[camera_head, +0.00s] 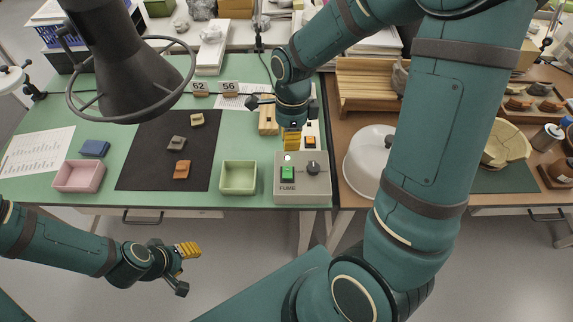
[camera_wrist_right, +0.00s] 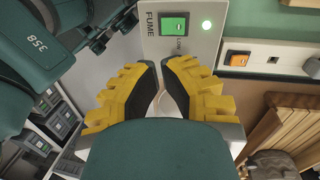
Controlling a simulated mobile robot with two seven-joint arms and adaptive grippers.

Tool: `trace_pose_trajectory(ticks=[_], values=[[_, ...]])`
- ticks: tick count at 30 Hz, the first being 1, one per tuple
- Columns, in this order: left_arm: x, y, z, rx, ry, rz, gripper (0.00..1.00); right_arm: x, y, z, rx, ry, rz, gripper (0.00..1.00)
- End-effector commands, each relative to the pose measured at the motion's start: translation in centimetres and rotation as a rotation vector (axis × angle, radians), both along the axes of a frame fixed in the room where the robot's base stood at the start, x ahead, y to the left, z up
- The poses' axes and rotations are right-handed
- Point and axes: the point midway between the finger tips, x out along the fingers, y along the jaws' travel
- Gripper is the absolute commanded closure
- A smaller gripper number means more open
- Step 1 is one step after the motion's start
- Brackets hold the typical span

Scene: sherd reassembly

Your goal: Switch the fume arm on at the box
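The grey box marked FUME (camera_head: 318,190) stands at the front right of the green table, with a green switch (camera_head: 288,174) and a dark knob (camera_head: 313,168). My left gripper (camera_head: 198,248) looks shut and empty, in front of the table.
An orange switch (camera_wrist_right: 237,58) sits on a pale strip behind the box. A green tray (camera_head: 238,190) stands left of the box. A dark mat (camera_head: 145,170) carries several sherds. A white domed thing (camera_head: 366,165) and a wooden rack (camera_head: 365,80) stand to the right.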

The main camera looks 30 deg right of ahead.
Motion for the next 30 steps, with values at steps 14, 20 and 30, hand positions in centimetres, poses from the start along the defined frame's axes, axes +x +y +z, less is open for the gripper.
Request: trace_pose_trajectory(ticks=[14, 20, 30], values=[[0.0, 0.0, 0.0, 0.0, 0.0, 0.0, 0.53, -0.2, -1.0, 1.4, -0.033, 0.026, -0.11, 1.0], [0.0, 0.0, -0.2, 0.0, 0.001, 0.0, 0.53, -0.4, -0.9, 0.7, -0.033, 0.027, -0.108, 1.0], [-0.1, 0.0, -1.9, 0.0, 0.002, -0.004, 0.53, -1.2, -0.4, -5.2, -0.032, 0.03, -0.107, 1.0]])
